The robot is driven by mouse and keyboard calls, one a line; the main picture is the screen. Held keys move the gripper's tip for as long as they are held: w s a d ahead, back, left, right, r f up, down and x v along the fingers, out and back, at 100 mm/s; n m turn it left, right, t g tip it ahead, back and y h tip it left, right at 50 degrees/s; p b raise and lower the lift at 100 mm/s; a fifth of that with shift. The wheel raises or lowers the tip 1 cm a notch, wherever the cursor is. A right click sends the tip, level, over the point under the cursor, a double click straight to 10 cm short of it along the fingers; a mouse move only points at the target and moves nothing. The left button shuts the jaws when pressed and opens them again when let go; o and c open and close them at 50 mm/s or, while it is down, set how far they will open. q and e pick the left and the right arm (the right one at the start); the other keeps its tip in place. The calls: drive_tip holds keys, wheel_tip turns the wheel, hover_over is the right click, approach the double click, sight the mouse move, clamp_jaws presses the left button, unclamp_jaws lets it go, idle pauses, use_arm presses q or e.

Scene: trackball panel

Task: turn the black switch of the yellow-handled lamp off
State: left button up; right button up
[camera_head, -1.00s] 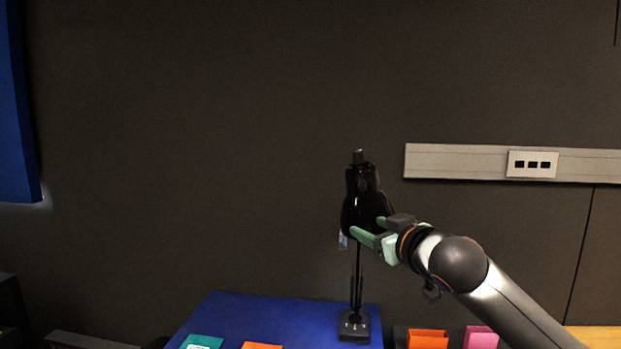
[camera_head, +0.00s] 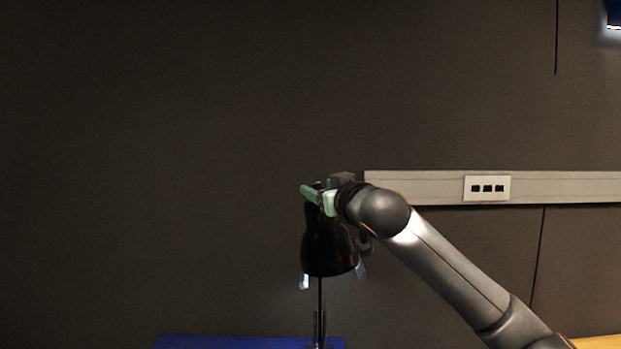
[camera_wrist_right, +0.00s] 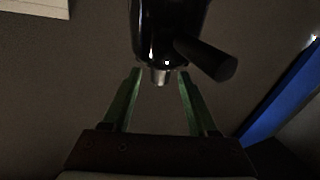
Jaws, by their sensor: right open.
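The lamp has a glossy black shade (camera_head: 328,247) on a thin dark stem, with pale bright patches at its lower edge. No yellow handle shows. My right gripper (camera_head: 307,191) has green fingers and is at the top of the shade, covering it in the head view. In the right wrist view the fingers (camera_wrist_right: 160,80) are open, with a small silver tip (camera_wrist_right: 160,76) of the black lamp head (camera_wrist_right: 165,30) between or just beyond them. A short black cylinder (camera_wrist_right: 208,60) sticks out to the right there; I cannot tell whether it is the switch. Contact is unclear. My left gripper is out of view.
A blue table top (camera_head: 230,342) shows at the bottom edge below the lamp. A grey wall rail (camera_head: 420,188) with a socket plate (camera_head: 487,188) runs behind on the right. The space left of the lamp is clear before the dark wall.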

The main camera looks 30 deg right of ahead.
sight(319, 186)
drive_tip(key=w, duration=0.2)
drive_tip(key=w+p, duration=0.1)
drive_tip(key=shift+w+d+r, duration=0.15)
drive_tip(key=shift+w+d, duration=0.15)
drive_tip(key=shift+w, duration=0.1)
drive_tip(key=shift+w+d, duration=0.1)
drive_tip(key=shift+w, duration=0.55)
clamp_jaws()
